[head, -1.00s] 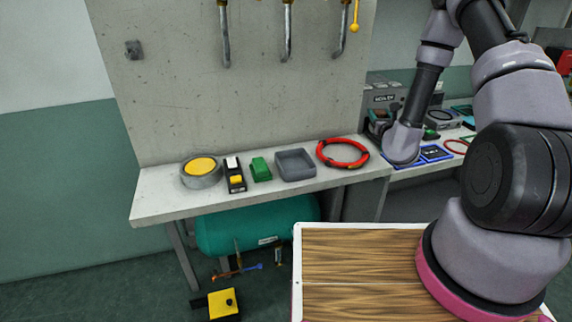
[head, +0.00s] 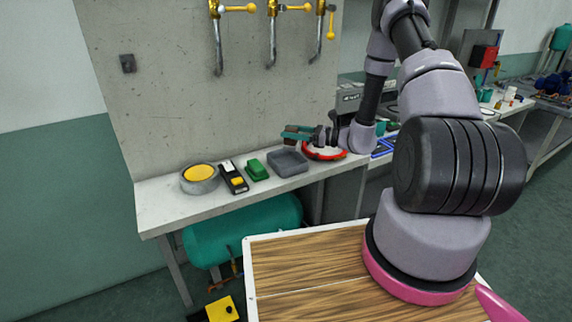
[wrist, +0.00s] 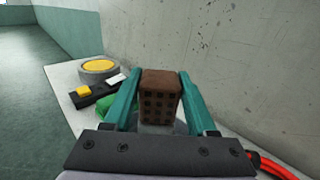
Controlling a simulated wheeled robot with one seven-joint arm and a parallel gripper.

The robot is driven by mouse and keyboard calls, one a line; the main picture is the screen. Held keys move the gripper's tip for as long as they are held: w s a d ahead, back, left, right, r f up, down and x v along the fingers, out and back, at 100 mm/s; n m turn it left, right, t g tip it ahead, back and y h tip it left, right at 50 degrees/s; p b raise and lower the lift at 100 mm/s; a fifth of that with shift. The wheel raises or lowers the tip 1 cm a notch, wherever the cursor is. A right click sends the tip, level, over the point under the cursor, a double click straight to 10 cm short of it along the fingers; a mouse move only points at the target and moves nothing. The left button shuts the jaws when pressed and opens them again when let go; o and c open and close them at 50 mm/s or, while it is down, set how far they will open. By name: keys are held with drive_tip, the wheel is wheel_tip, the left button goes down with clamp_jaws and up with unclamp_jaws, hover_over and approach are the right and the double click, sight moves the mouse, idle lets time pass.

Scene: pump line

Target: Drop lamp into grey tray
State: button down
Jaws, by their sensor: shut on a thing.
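My gripper (head: 290,133) is raised over the bench, above and near the back of the grey tray (head: 291,171). Its teal fingers are shut on a brown block-shaped thing with a grid of dark holes, taken as the lamp (wrist: 160,93), in the wrist view. The lamp stands between the two fingertips and is hard to make out in the head view. The grey tray is an open square box and looks empty in the head view. In the wrist view the lamp and fingers hide most of it.
Left of the tray on the bench (head: 165,212) are a green block (head: 257,170), a black device with yellow and white parts (head: 234,178) and a round grey thing with a yellow top (head: 200,173). A red ring (head: 325,155) lies to the right. A concrete wall stands behind.

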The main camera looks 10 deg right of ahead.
sight(292, 147)
drive_tip(key=shift+d+f, duration=0.1)
drive_tip(key=shift+f, duration=2.9)
drive_tip(key=shift+c, duration=0.6)
unclamp_jaws()
drive_tip(key=v, duration=1.1)
